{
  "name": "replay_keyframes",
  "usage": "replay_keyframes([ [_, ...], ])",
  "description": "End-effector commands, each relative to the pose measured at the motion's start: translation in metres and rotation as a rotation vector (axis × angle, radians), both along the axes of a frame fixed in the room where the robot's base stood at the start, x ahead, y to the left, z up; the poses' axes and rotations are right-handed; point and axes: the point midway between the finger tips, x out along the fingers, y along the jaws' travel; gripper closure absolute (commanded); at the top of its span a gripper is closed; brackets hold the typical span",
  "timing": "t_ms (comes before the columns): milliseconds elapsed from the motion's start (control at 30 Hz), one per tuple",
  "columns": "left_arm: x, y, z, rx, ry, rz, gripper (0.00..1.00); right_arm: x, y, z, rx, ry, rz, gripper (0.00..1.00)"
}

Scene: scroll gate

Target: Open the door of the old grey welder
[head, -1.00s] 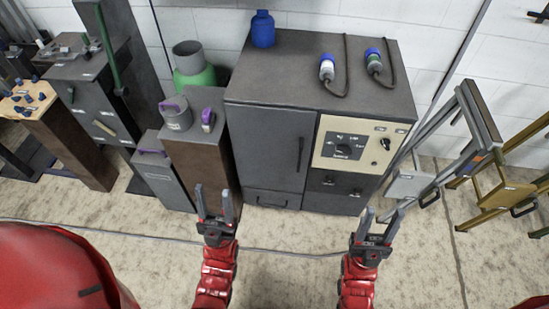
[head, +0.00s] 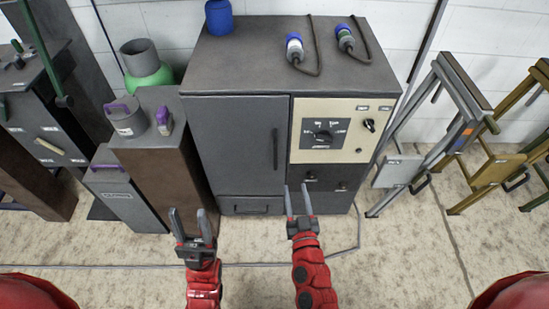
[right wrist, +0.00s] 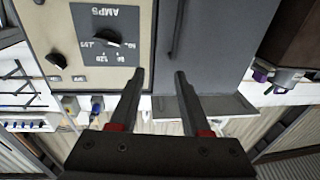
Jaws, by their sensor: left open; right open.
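The old grey welder (head: 290,75) stands against the wall in the middle of the head view. Its grey door (head: 232,140) is shut, with a dark vertical handle (head: 275,149) near the door's right edge. To the right is a cream panel (head: 345,135) with a dial. In the right wrist view the door (right wrist: 205,40) and handle (right wrist: 175,35) appear upside down. My left gripper (head: 190,222) is open and empty, in front of the welder's lower left. My right gripper (head: 299,199) is open and empty, in front of the welder's lower middle, apart from the handle.
A grey metal stand (head: 450,110) is at the right. The floor in front is clear.

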Motion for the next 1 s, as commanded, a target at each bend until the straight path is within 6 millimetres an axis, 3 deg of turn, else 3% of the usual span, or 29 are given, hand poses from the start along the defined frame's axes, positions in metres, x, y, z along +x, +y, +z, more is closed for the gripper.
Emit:
replay_keyframes([
  [33,0.0,0.0,-0.007,0.0,0.0,0.0,0.5,-0.003,0.01,-0.012,-0.004,0.028,0.034,0.53],
  [100,0.0,0.0,-0.008,0.0,0.0,0.0,0.5,-0.004,0.019,-0.018,-0.008,0.05,0.061,0.53],
  [267,0.0,0.0,-0.006,0.0,0.0,0.0,0.5,0.008,0.025,-0.018,-0.01,0.059,0.075,0.53],
  [800,0.0,0.0,-0.007,0.0,0.0,0.0,0.5,0.117,0.046,-0.016,-0.009,0.055,0.071,0.53],
  [1000,0.0,0.0,-0.01,0.0,0.0,0.0,0.5,0.148,0.051,-0.018,-0.012,0.055,0.07,0.53],
])
